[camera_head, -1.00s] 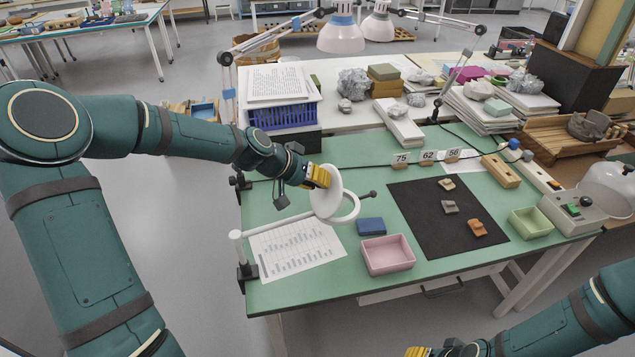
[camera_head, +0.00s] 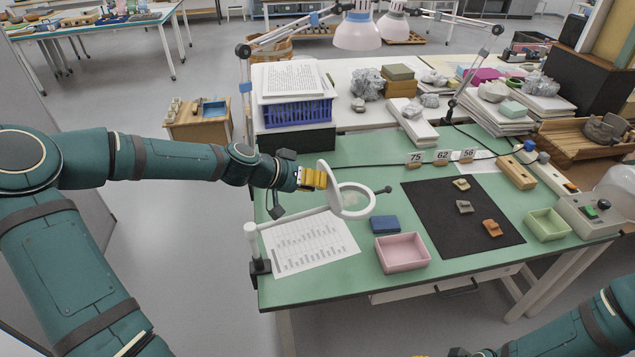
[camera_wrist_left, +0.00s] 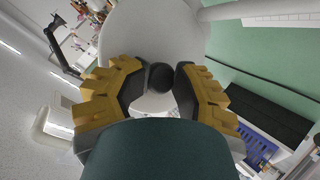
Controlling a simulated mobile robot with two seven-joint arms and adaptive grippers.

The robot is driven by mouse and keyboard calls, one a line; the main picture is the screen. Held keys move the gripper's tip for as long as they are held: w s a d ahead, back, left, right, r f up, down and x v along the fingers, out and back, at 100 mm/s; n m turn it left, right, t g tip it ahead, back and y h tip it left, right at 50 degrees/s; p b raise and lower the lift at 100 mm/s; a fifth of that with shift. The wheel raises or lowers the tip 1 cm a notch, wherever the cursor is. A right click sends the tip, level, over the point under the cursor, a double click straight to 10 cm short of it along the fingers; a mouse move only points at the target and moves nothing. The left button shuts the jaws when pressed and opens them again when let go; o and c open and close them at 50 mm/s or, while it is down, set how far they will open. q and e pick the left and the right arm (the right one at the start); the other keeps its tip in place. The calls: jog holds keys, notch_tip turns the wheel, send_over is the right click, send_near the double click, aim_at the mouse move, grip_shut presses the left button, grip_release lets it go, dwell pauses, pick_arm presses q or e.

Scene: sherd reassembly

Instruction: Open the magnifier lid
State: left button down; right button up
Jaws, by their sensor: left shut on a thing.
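The magnifier has a white ring (camera_head: 371,207) on a white arm, clamped at the table's left edge. Its round white lid (camera_head: 329,189) stands tilted up from the ring, and the lens shows beneath it. My left gripper (camera_head: 318,179) is at the lid's left side, shut on the lid's knob. In the left wrist view the dark round knob (camera_wrist_left: 160,77) sits between the yellow-padded fingers, with the pale lid (camera_wrist_left: 150,35) behind it. My right arm shows at the bottom right, its gripper (camera_head: 455,353) mostly cut off by the frame's lower edge.
A blue box (camera_head: 385,224), a pink tray (camera_head: 402,252) and a dark mat (camera_head: 462,229) with sherds lie right of the magnifier. A printed sheet (camera_head: 310,243) lies under its arm. A blue basket (camera_head: 297,111) stands behind. The green tabletop (camera_head: 350,285) is clear in front.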

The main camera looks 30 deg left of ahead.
pick_arm(q)
jog(key=shift+s+a+f, duration=0.3)
jog(key=shift+s+f, duration=0.1)
jog(key=shift+f, duration=0.2)
jog(key=shift+s+a+f, duration=0.1)
jog(key=shift+s, duration=0.1)
jog(key=shift+s+f, duration=0.1)
jog(key=c, duration=1)
grip_release()
jog(key=o, duration=0.3)
jog(key=shift+h, duration=0.3)
jog(key=shift+w, duration=0.25)
